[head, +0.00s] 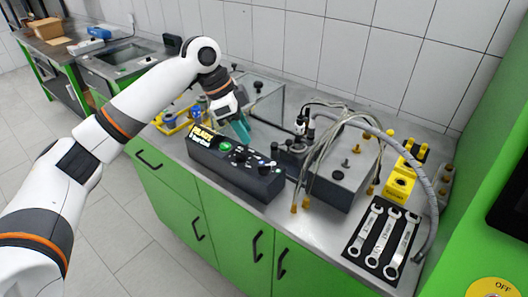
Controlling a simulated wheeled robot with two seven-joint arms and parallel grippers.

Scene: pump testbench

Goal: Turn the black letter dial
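A black control box (232,178) stands on the bench near its front edge. Its sloped top has a lit display (202,136), a green button (226,147) and several small knobs (241,156). The knobs are too small for me to read letters or tell which is the black letter dial. My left gripper (240,128) points down just behind the box, with teal fingertips close to its back edge. I cannot tell whether it touches the box, or how far its fingers are apart. My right gripper is out of view.
A grey metal box (340,180) with hoses and cables stands right of the control box. A black mat with several wrenches (381,238) lies at the front right. Yellow parts (399,180) stand behind the mat. A clear case (262,98) is behind my gripper.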

